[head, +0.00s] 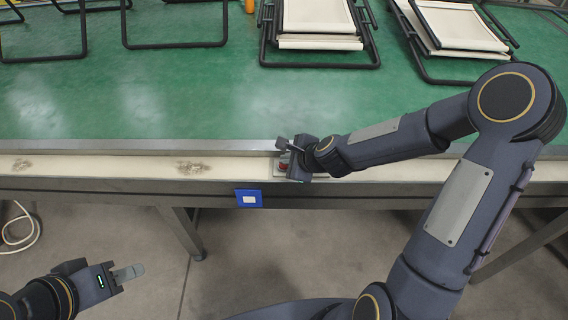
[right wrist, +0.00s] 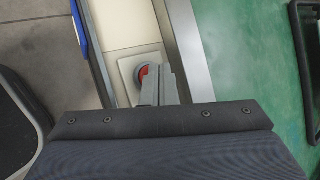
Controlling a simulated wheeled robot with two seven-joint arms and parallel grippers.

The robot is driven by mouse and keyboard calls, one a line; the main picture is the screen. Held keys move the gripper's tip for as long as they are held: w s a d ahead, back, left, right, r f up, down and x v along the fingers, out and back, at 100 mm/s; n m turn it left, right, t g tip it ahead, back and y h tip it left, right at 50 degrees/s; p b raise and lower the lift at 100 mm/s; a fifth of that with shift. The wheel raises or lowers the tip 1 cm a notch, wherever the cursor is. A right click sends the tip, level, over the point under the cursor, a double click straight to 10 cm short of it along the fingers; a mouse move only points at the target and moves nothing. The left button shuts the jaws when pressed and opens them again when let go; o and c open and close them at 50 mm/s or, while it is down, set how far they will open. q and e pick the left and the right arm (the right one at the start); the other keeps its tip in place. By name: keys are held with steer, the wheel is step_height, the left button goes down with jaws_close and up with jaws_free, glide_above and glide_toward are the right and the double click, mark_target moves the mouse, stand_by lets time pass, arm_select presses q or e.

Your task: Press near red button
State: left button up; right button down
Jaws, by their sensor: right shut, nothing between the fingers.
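The red button (head: 283,167) sits on a pale plate on the cream front ledge of the table, mostly hidden behind my right gripper (head: 284,146) in the head view. In the right wrist view the red button (right wrist: 142,73) shows as a red disc with a dark ring on a square pale plate (right wrist: 128,70). My right gripper (right wrist: 158,84) is shut and empty, and its fingers cover part of the button there. I cannot tell whether they touch it. My left gripper (head: 130,273) is at the lower left, over the floor, far from the button; its jaw gap cannot be seen.
The green table top (head: 190,100) is clear near its front, behind a metal edge strip (head: 120,146). Folded loungers with black frames (head: 320,42) lie at the back. A blue-framed plate (head: 249,198) hangs on the table's front. A white cable (head: 22,240) lies on the floor.

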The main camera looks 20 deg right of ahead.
steer(key=shift+f, duration=0.15)
stand_by(0.4)
steer(key=shift+r+p, duration=0.55)
steer(key=shift+r, duration=0.3)
steer(key=shift+r, duration=0.1)
step_height(320, 180, up, 5)
steer(key=p, duration=0.4)
stand_by(0.5)
